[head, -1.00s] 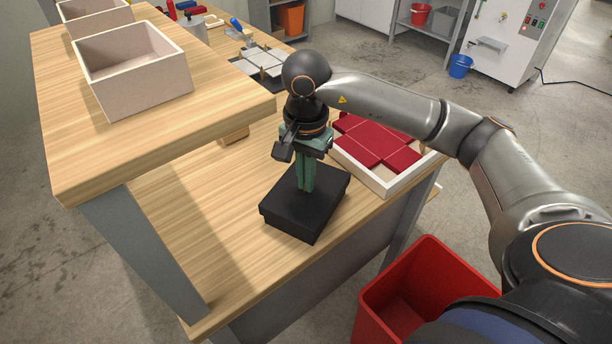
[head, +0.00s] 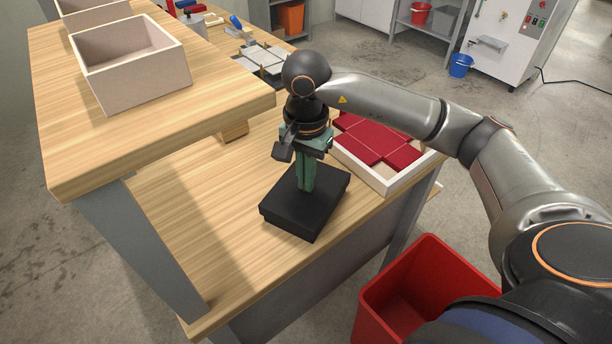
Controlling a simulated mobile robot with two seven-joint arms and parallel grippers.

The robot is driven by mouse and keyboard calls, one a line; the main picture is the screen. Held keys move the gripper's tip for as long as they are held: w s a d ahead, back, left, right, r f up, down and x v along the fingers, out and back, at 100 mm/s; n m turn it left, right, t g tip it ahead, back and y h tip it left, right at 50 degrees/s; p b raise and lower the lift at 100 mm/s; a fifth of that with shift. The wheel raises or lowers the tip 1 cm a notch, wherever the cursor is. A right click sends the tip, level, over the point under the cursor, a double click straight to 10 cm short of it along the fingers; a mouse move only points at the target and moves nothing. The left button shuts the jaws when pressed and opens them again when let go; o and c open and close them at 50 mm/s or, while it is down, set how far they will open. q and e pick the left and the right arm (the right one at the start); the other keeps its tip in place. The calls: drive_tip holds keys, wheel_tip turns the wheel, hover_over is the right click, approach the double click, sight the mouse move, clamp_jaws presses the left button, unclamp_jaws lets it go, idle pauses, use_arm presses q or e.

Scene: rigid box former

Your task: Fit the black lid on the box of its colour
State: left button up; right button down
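The black lid (head: 322,200) lies on top of the black box (head: 287,223) on the lower wooden table. The two form one dark block, and the seam between them is hard to make out. My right gripper (head: 305,188) points straight down at the lid's top, near its far left part. Its green fingers are together, with their tips at or very near the lid's surface; I cannot tell whether they touch. No object shows between them. My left gripper is not in view.
A white tray (head: 384,186) of dark red boxes or lids stands behind the black box. A raised wooden shelf (head: 150,140) with open pale boxes (head: 135,75) is at left. A red bin (head: 430,285) stands on the floor. The table left of the box is clear.

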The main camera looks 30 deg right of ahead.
drive_tip(key=shift+f, duration=0.1)
drive_tip(key=c, duration=1)
unclamp_jaws()
wheel_tip(320, 180, up, 13)
drive_tip(key=shift+f+p, duration=0.2)
drive_tip(key=shift+p, duration=0.7)
